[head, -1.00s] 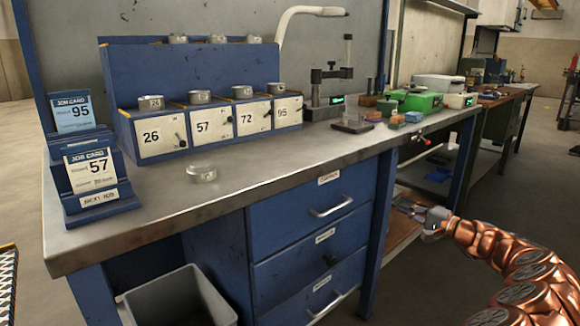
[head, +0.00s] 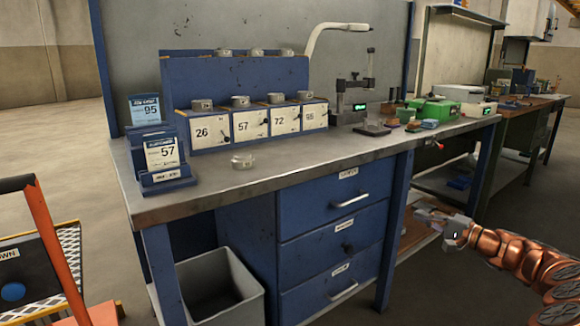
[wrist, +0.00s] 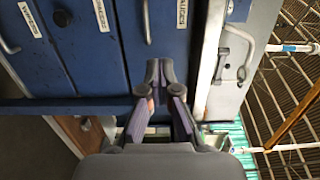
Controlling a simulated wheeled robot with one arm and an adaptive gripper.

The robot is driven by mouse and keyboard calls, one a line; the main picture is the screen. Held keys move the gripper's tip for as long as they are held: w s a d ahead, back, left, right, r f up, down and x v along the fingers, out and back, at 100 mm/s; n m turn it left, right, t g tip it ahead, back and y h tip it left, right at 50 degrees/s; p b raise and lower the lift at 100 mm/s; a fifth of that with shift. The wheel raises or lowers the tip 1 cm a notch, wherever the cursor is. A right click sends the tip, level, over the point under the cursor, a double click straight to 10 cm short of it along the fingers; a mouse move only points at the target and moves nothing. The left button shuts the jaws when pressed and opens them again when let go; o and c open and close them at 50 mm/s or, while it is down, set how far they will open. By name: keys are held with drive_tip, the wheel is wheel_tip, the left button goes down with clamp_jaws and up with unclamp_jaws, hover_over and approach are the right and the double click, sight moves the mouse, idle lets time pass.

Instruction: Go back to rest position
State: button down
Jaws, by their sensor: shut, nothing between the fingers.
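My gripper (head: 420,214) is at the right of the head view, at the end of my copper-coloured arm. It is in front of the bench's right leg, below the level of the bench top. In the wrist view my gripper (wrist: 159,72) has its fingertips together with nothing between them, in front of the blue drawers (wrist: 105,45).
The steel-topped workbench (head: 290,166) holds a blue box rack with numbered doors, job cards (head: 162,155) and a loose metal ring (head: 242,161). A grey bin (head: 225,290) stands below. An orange-framed cart (head: 50,240) is at the left. Floor is open at the right.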

drive_tip(key=s+a+r+n+g+y+p, duration=0.1)
drive_tip(key=s+a+r+n+g+p, duration=0.45)
drive_tip(key=a+r, duration=0.6)
drive_tip(key=s+a+r+n+g+y+p, duration=0.2)
drive_tip(key=s+a+r+g+p, duration=0.35)
drive_tip(key=a, duration=0.95)
drive_tip(key=s+a+r+n+g+h+p, duration=0.1)
drive_tip(key=s+a+r+h+p, duration=0.2)
drive_tip(key=s, duration=0.5)
drive_tip(key=s+a+r+n+g+h+p, duration=0.1)
drive_tip(key=s+a+r+n+p, duration=0.15)
drive_tip(key=s+p, duration=0.4)
drive_tip(key=s+d+r+g+h+p, duration=0.1)
drive_tip(key=s+d+h+p, duration=0.2)
drive_tip(key=s, duration=0.6)
drive_tip(key=s+d+h+p, duration=0.4)
drive_tip(key=s+d+p, duration=0.1)
drive_tip(key=s, duration=0.4)
drive_tip(key=s+d+r+m+g+h+p, duration=0.1)
drive_tip(key=s+d+h+p, duration=0.2)
drive_tip(key=s, duration=0.6)
drive_tip(key=shift+d+r+g+h+p, duration=0.3)
drive_tip(key=shift+d+p, duration=0.8)
drive_tip(key=shift+p, duration=0.15)
